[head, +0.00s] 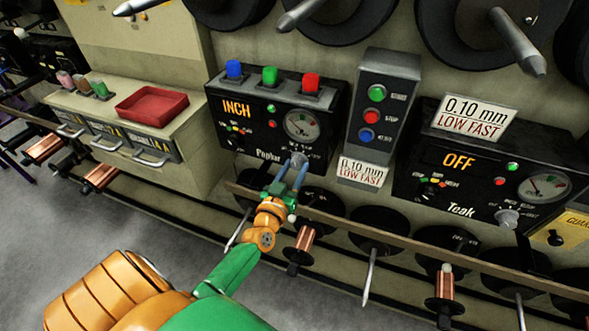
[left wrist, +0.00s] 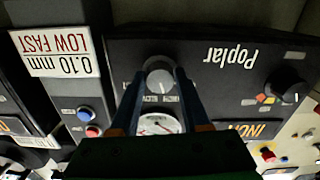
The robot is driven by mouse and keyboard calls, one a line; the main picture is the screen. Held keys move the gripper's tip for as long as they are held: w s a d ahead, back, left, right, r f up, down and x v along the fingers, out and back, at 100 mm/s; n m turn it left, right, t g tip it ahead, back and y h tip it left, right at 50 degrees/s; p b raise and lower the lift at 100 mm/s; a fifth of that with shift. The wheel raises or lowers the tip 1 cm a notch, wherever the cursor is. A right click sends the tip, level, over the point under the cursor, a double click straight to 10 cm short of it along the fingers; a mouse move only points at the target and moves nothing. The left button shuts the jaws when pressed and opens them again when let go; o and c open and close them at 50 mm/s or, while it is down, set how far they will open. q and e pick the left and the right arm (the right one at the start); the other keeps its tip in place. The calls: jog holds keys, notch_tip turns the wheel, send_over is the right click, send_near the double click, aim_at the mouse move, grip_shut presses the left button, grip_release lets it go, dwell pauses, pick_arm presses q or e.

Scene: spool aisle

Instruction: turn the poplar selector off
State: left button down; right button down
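The Poplar panel (head: 250,140) is a dark box whose display (head: 236,108) reads INCH. Its black selector knob (head: 232,143), with coloured marks around it, is small in the head view; it shows more clearly in the left wrist view (left wrist: 286,86). A grey knob (left wrist: 160,77) sits at another corner of the panel, by the dial (left wrist: 160,124). My left gripper (head: 298,170) is at this grey knob, away from the selector. Its two fingers are apart, one on each side of the grey knob; I cannot tell whether they touch it. My right gripper is not in view.
The Teak panel (head: 480,165) at right reads OFF. A grey button box (head: 383,110) stands between the panels. Red, green and blue buttons top the Poplar panel. A rail (head: 420,240) with several spools runs below. A red tray (head: 152,104) sits on drawers at left.

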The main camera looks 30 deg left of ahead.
pick_arm(q)
jog(key=shift+n, duration=0.3)
jog(key=shift+d+n, duration=0.1)
jog(key=shift+n, duration=3)
jog(key=shift+c, duration=1.9)
grip_release()
jog(key=v, duration=0.7)
